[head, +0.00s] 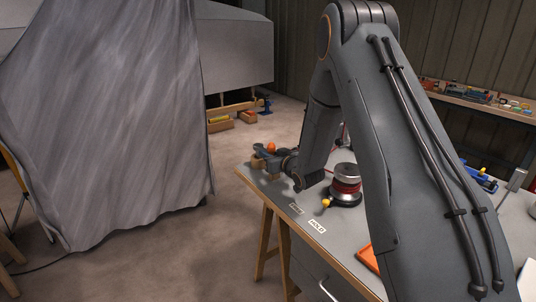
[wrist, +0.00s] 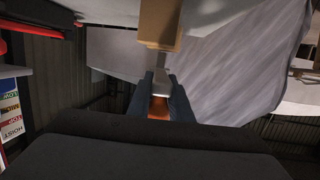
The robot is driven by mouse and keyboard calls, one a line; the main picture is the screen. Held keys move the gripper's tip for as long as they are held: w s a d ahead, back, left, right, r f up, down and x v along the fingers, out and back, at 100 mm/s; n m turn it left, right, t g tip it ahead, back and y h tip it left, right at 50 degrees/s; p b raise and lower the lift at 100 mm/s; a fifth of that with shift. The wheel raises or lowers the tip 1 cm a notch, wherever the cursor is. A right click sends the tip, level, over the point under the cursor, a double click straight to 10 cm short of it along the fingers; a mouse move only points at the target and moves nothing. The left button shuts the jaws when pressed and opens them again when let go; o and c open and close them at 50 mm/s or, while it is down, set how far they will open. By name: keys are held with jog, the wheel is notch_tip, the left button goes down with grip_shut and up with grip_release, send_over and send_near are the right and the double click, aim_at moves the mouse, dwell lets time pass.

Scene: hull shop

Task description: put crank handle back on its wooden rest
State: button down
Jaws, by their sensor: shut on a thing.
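The crank handle shows an orange knob (head: 272,147) in the head view, at the far left corner of the workbench. In the wrist view its grey metal bar (wrist: 161,75) and orange grip (wrist: 158,108) lie between my two dark fingers. My gripper (head: 266,158) is shut on it; it also shows in the wrist view (wrist: 161,84). The wooden rest (wrist: 161,22) is a pale block straight beyond the fingers, and its edge shows beside my gripper in the head view (head: 257,163). The bar's far end meets the block in the wrist picture; I cannot tell whether it is seated.
A winch (head: 345,186) with a red-wound drum and yellow knob stands on the workbench (head: 290,203) right of my gripper. An orange tray (head: 368,258) lies near the front edge. A grey draped sheet (head: 120,110) hangs left of the bench, with open floor between.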

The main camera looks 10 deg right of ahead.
jog(key=shift+f+b, duration=0.9)
jog(key=shift+f, duration=0.65)
dwell(1.4)
jog(key=c, duration=1.1)
grip_release()
jog(key=shift+r+p, duration=2.25)
jog(key=shift+r, duration=1.8)
